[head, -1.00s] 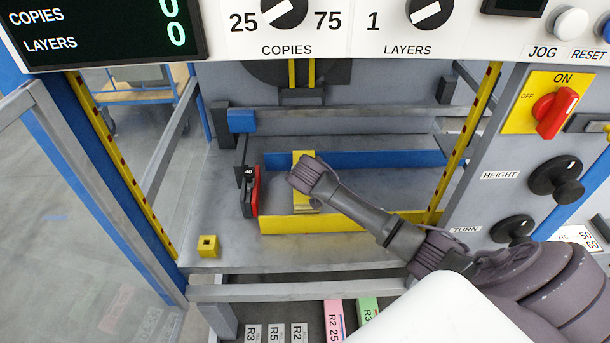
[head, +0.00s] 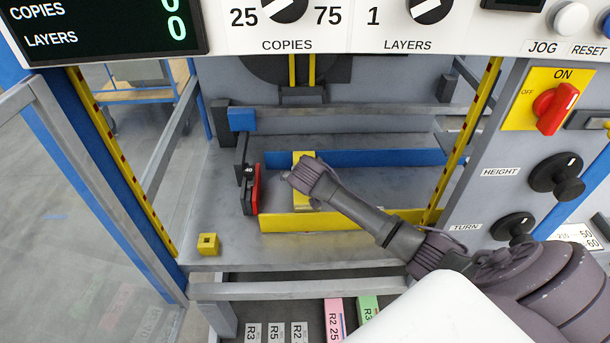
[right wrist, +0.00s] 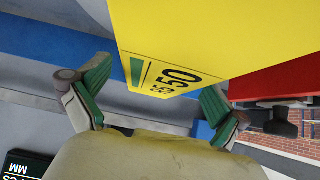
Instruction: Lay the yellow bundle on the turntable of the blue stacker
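The yellow bundle (head: 302,157) is inside the stacker, between the blue rail (head: 370,158) and the yellow rail (head: 290,222) above the grey turntable area. My right gripper (head: 289,176) is over its middle and hides part of it. I cannot tell whether the bundle rests flat on the surface. In the right wrist view the bundle (right wrist: 215,35) fills the top, with a "50" label and a green mark. The green-padded fingers of my right gripper (right wrist: 158,80) are spread apart near its end, without visible clamping. My left gripper is not in view.
A red and black stop (head: 256,188) stands close left of the bundle. A small yellow block (head: 209,245) sits at the front left. The control panel with the red switch (head: 555,110) is at the right. Labelled bundles (head: 335,318) are on a lower shelf.

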